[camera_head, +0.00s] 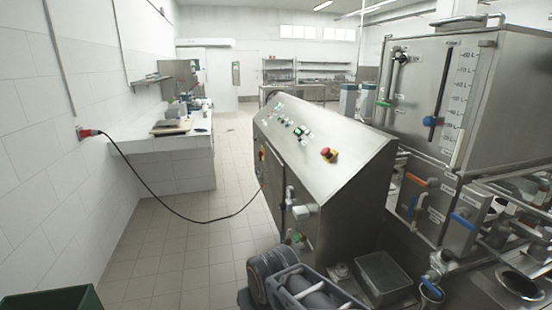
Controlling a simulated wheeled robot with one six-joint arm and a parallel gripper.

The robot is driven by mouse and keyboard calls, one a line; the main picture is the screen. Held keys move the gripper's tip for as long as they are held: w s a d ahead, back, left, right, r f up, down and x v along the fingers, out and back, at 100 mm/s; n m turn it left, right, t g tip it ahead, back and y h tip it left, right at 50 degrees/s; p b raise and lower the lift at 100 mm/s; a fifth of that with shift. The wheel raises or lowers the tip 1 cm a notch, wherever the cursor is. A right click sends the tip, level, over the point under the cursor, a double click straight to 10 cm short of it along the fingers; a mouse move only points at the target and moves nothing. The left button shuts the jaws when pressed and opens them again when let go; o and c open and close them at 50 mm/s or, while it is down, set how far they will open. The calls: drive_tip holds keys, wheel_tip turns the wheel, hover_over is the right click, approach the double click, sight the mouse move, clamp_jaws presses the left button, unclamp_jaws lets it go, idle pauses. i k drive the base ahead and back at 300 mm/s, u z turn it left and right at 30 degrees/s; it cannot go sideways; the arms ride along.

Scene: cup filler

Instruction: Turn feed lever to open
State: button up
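Several coloured levers show on the steel filling machine at the right, and their labels are too small to read, so I cannot tell which is the feed lever. A blue lever (433,121) lies across the vertical tube on the tank front. A green lever (383,103) is at the tank's left edge. An orange lever (415,180) sits below the tank, with a blue lever (466,224) lower to its right. My gripper is not in view.
A sloped steel control cabinet (325,150) with buttons and a red emergency stop (329,154) stands in the centre. A black cable (190,219) runs from a red wall plug (88,132) towards it. Tiled floor (165,250) is clear left of the cabinet. A green bin (55,300) is bottom left.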

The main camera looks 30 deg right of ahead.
sight(426, 185)
drive_tip(key=z, duration=1.95)
drive_tip(key=k, duration=0.35)
drive_tip(key=u, duration=1.05)
drive_tip(key=i, duration=0.7)
drive_tip(key=z, duration=0.05)
